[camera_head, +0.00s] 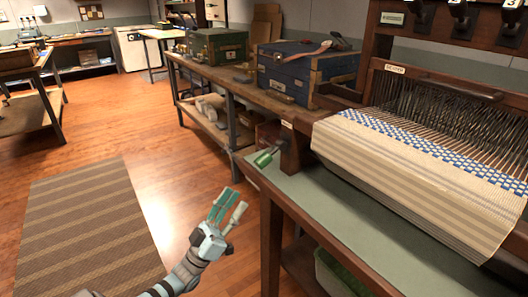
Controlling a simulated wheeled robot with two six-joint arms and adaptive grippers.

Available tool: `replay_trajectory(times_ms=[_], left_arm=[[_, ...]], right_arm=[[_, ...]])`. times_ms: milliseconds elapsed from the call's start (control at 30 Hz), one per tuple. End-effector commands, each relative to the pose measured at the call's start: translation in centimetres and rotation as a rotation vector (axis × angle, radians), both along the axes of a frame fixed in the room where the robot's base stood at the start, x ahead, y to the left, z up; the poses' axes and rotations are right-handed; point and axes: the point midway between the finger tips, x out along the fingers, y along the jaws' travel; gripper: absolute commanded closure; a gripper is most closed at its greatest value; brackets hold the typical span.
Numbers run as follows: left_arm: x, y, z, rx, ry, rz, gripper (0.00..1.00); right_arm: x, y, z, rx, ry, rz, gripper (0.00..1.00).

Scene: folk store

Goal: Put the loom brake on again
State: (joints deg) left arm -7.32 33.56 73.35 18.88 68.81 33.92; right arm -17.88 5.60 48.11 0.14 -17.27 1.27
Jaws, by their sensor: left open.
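The loom (415,120) stands at the right with striped cream cloth and a blue-and-white checked band on it. A lever with a green handle (264,159), which looks like the loom brake, sticks out from the loom's dark wooden post at its left front corner. The handle points left and slightly down, over the corner of the green-topped table. My left gripper (230,203) is open and empty, below and left of the handle and apart from it, in front of the table's left edge. My right gripper is not in view.
The green-topped table (330,205) has a dark wooden edge and leg beside my left gripper. Behind it, a workbench (240,90) carries a blue chest (290,75) and a green chest (218,46). Open wooden floor and a striped rug (85,225) lie at the left.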

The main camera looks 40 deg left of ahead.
Motion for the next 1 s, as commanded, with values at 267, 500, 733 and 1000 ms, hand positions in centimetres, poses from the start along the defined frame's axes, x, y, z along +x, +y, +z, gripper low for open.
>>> replay_trajectory(times_ms=[267, 500, 733, 1000], left_arm=[[5.0, -1.2, 5.0, 0.001, -0.005, -0.001, 0.55], [8.6, -2.1, 8.5, 0.000, -0.001, -0.001, 0.55], [9.4, -2.3, 9.3, 0.001, 0.002, 0.001, 0.55], [9.4, -2.2, 9.2, 0.001, 0.002, 0.001, 0.81]], right_arm=[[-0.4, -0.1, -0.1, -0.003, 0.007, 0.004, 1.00], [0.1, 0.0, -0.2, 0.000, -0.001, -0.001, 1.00], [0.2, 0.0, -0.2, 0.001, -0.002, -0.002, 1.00], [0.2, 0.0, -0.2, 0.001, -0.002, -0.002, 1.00]])
